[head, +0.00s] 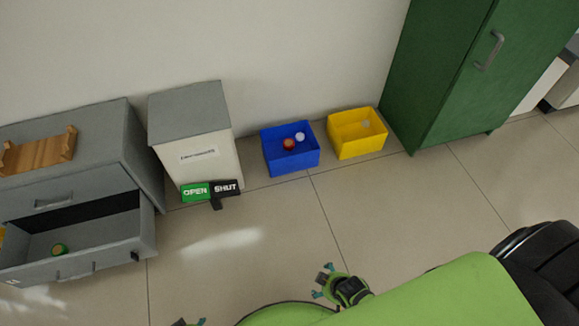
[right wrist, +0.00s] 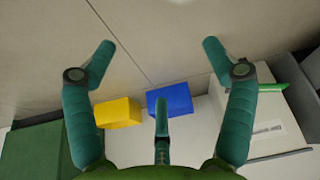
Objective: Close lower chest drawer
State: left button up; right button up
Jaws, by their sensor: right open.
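The grey chest (head: 128,150) stands at the left in the head view. The drawer above, with a grey handle (head: 53,203), is shut. My right gripper (right wrist: 157,50) is open and empty in the right wrist view, its fingers spread over bare floor. Gripper parts with teal tips show at the bottom of the head view, apart from the drawer.
A wooden rack (head: 40,152) lies on the chest. A white bin with a grey lid (head: 188,108) stands beside it, near an OPEN/SHUT sign (head: 210,190). A blue box (head: 292,160), a yellow box (head: 358,147) and a green cabinet (head: 440,75) line the wall. The middle floor is clear.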

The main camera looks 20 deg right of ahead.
aim_at(27, 259)
jog(key=u, duration=1.6)
